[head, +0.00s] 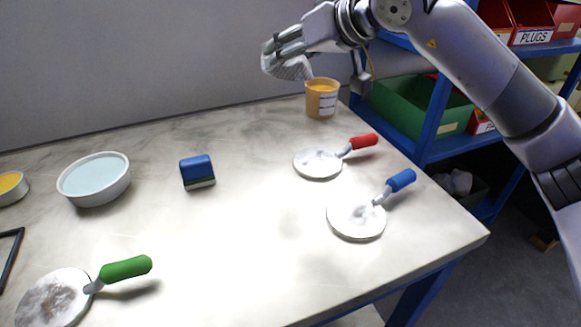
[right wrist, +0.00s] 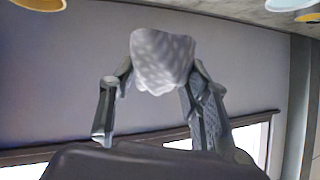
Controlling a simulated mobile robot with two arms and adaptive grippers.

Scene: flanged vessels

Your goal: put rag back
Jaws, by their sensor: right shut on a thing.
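A whitish-grey rag (head: 291,68) hangs in my right gripper (head: 283,42), above the back of the table and left of the orange tub. In the right wrist view the rag (right wrist: 162,62) is bunched between the two fingers of the right gripper (right wrist: 158,85). The rag is clear of the table. My left gripper is not in view.
An orange tub (head: 321,98) stands at the back right. Discs with red (head: 363,141), blue (head: 401,180) and green (head: 125,269) handles lie on the table (head: 250,260). A white bowl (head: 95,180) and blue block (head: 197,170) stand left. Blue shelving (head: 433,120) with bins is at right.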

